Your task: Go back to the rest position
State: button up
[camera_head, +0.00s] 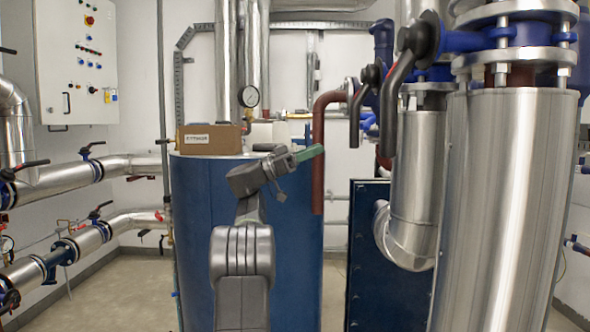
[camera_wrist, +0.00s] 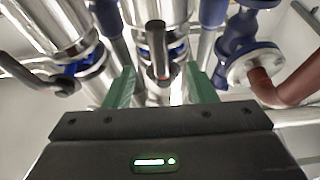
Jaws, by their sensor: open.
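My gripper (camera_head: 308,153) is at the end of my raised arm in the head view, in front of the blue tank (camera_head: 245,235). Its green fingers point to the right, toward the red-brown pipe. In the wrist view my gripper (camera_wrist: 160,90) shows two green fingers spread apart with nothing held between them. Beyond the fingers a black-handled valve lever (camera_wrist: 157,50) hangs in front of a silver pipe, apart from the gripper as far as I can tell.
A cardboard box (camera_head: 209,139) sits on the tank beside a pressure gauge (camera_head: 249,97). A red-brown pipe (camera_head: 318,160) comes down just right of the gripper. Large silver pipes (camera_head: 505,210) with black valve levers (camera_head: 398,85) stand at right. A control cabinet (camera_head: 76,60) hangs at left.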

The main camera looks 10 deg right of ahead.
aim_at(359, 132)
jog(key=x, duration=1.3)
jog(key=shift+s+d, duration=0.3)
jog(key=shift+d, duration=0.05)
jog(key=shift+w+r, duration=0.1)
jog(key=shift+w+a, duration=0.1)
jog(key=shift+a, duration=0.05)
jog(key=v, duration=1.4)
jog(key=s+d+r, duration=0.2)
jog(key=d, duration=0.4)
jog(key=s+d+r+n, duration=0.1)
jog(key=s+d+r, duration=0.1)
jog(key=d, duration=0.4)
jog(key=shift+d+r+t, duration=0.3)
jog(key=shift+r+t, duration=0.1)
jog(key=shift+r, duration=0.3)
jog(key=shift+r, duration=0.1)
